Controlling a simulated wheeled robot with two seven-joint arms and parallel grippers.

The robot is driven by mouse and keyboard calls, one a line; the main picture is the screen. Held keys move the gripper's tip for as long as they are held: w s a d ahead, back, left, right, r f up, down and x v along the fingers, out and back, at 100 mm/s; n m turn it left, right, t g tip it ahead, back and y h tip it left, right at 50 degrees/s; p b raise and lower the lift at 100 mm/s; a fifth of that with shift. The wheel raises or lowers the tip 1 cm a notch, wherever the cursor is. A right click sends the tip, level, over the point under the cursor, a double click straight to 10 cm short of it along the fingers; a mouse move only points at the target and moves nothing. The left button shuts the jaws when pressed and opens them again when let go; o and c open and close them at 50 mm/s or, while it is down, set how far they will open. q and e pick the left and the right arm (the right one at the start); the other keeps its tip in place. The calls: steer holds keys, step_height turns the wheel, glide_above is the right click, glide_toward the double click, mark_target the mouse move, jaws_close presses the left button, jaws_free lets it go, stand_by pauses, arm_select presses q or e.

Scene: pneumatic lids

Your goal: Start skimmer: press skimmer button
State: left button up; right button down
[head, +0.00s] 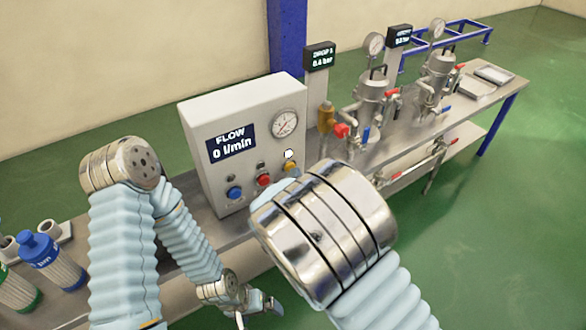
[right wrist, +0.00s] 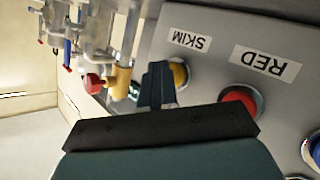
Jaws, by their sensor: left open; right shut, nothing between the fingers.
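The yellow skimmer button (head: 290,168) is on the sloped front of a grey control box (head: 210,115), right of the red one. In the right wrist view the yellow button (right wrist: 180,75) is beside the label "SKIM" (right wrist: 188,40), upside down there. My right gripper (right wrist: 158,72) is shut and empty. Its fingers overlap the button's left side in that view; I cannot tell whether they touch it. In the head view my right wrist hides these fingers. My left gripper (head: 257,309) is open and empty, low in front of the bench.
The display (head: 231,144) reads "FLOW 0 l/min". A red button (head: 264,180) and a blue button (head: 235,192) are left of the yellow one. A pressure gauge (head: 285,123) is above. Filter cartridges (head: 52,262) are at the left, metal vessels (head: 371,97) at the right.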

steer(key=shift+s, duration=0.15)
steer(key=s+d, duration=0.2)
steer(key=s, duration=0.1)
steer(key=s+d, duration=0.1)
steer(key=shift+s+d, duration=0.25)
steer(key=shift+s, duration=0.15)
steer(key=shift+f, duration=0.15)
